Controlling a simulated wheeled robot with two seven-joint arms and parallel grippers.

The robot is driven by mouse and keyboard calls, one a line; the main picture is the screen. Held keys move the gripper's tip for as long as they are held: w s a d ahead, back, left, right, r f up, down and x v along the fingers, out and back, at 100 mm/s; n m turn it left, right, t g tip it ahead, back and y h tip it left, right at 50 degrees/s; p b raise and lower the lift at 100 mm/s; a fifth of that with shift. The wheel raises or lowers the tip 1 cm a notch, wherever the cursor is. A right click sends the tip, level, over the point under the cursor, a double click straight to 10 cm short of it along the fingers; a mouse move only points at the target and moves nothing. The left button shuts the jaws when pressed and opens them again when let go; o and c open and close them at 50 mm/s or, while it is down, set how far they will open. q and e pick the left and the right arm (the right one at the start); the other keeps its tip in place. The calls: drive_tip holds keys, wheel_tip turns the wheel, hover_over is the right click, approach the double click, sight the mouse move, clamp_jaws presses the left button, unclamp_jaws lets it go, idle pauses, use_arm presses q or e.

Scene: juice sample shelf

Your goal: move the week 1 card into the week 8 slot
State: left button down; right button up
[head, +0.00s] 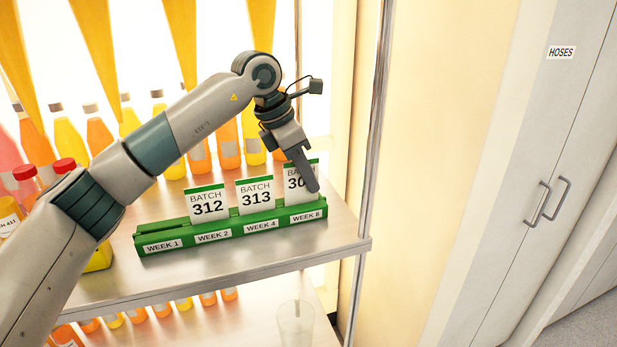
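A green card holder (160,235) stands on the metal shelf, with front labels WEEK 1 (162,246), WEEK 2, WEEK 4 and WEEK 8 (306,216). A white card with a green top edge, its number starting "30" (292,190), stands upright at the WEEK 8 place. No card stands above the WEEK 1 label. My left gripper (312,184) points down at the WEEK 8 card, its finger covering part of the number. The fingers overlap in this view, so I cannot tell whether they grip the card. My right gripper is not in view.
The BATCH 312 card (207,204) stands at WEEK 2 and the BATCH 313 card (255,195) at WEEK 4. Several juice bottles (228,142) line the back. A metal post (378,120) rises at the shelf's right end. A clear cup (295,325) stands below.

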use_arm(q)
drive_tip(key=shift+b, duration=0.3)
idle(0.4)
drive_tip(key=shift+f+b, duration=0.6)
drive_tip(key=shift+f, duration=0.1)
idle(0.4)
drive_tip(key=c, duration=1.9)
unclamp_jaws()
drive_tip(key=shift+c, duration=0.2)
drive_tip(key=shift+a+r, duration=0.1)
drive_tip(key=shift+r, duration=0.1)
drive_tip(key=b+v, duration=0.3)
drive_tip(key=v, duration=0.7)
drive_tip(key=shift+a+r, duration=0.1)
drive_tip(key=shift+r, duration=0.15)
drive_tip(key=shift+s+a+r+b, duration=0.1)
drive_tip(key=shift+a+r+b, duration=0.15)
drive_tip(key=shift+r, duration=0.25)
